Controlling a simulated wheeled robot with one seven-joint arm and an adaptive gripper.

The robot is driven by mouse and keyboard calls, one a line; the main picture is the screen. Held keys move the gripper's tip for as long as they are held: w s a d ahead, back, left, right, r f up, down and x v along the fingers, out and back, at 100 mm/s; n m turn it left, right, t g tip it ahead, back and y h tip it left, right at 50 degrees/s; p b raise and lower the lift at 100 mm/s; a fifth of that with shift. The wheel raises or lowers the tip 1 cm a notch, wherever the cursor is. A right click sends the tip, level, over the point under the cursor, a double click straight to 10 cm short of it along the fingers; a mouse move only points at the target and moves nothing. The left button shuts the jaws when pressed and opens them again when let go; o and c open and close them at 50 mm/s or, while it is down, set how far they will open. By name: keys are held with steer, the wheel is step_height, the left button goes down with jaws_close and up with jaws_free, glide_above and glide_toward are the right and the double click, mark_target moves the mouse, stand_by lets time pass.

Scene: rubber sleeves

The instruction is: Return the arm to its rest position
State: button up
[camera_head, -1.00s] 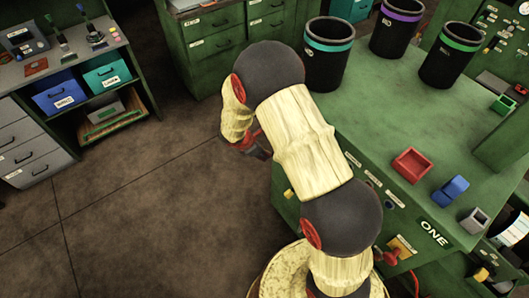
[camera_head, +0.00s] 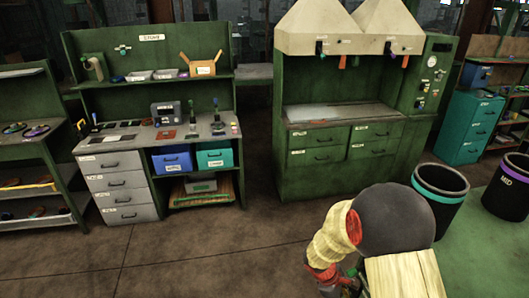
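My arm shows at the lower right, with cream sleeves (camera_head: 331,238) over its links and a dark rounded joint between them. It is bent, and its end hangs down on the left side of that joint. My gripper (camera_head: 338,284) is at the bottom edge, below a red band, and is partly cut off by the frame. I cannot see its fingertips clearly or whether it holds anything.
A black bin with a teal band (camera_head: 440,195) and one with a purple band (camera_head: 507,190) stand right of my arm. A hooded green cabinet (camera_head: 340,160) and a green workbench (camera_head: 110,145) stand behind. The floor (camera_head: 220,255) left of my arm is clear.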

steer(key=s+a+r+m+t+y+b, duration=0.1)
steer(key=s+r+m, duration=0.3)
steer(key=r, duration=0.6)
steer(key=s+a+r+m+t+y+b, duration=0.1)
steer(key=s+a+r+m+t+y, duration=0.1)
steer(key=s+r, duration=0.6)
steer(key=s+a+r+m+t+y, duration=0.2)
steer(key=s+a+r+m, duration=0.3)
steer(key=r, duration=0.9)
steer(key=shift+s+a+m+t+b, duration=0.15)
steer(key=shift+s+m+t+b, duration=0.3)
steer(key=shift+s+m, duration=0.3)
steer(key=shift+s, duration=0.1)
